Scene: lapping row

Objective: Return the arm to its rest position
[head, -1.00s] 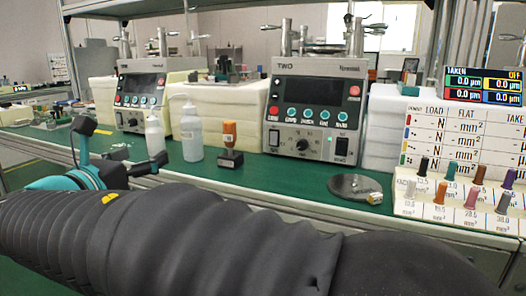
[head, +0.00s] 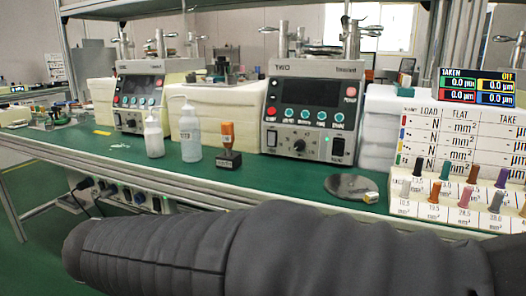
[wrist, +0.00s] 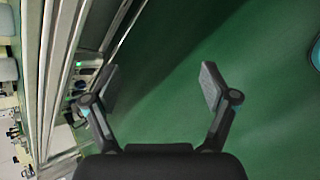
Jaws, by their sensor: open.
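My gripper (wrist: 158,88) shows in the wrist view with its two fingers spread wide and nothing between them. Green floor lies beyond the fingertips, and the bench edge (wrist: 62,80) runs along the left of that view. In the head view my dark sleeved arm lies across the bottom, in front of the bench. My gripper is not visible in the head view.
The green bench (head: 262,178) holds two control machines (head: 312,115), two squeeze bottles (head: 190,133), an orange-topped stamp (head: 228,148), a dark round plate (head: 350,187) and a rack of coloured pegs (head: 455,200). Power sockets (head: 135,195) sit under the bench edge. Floor at left is clear.

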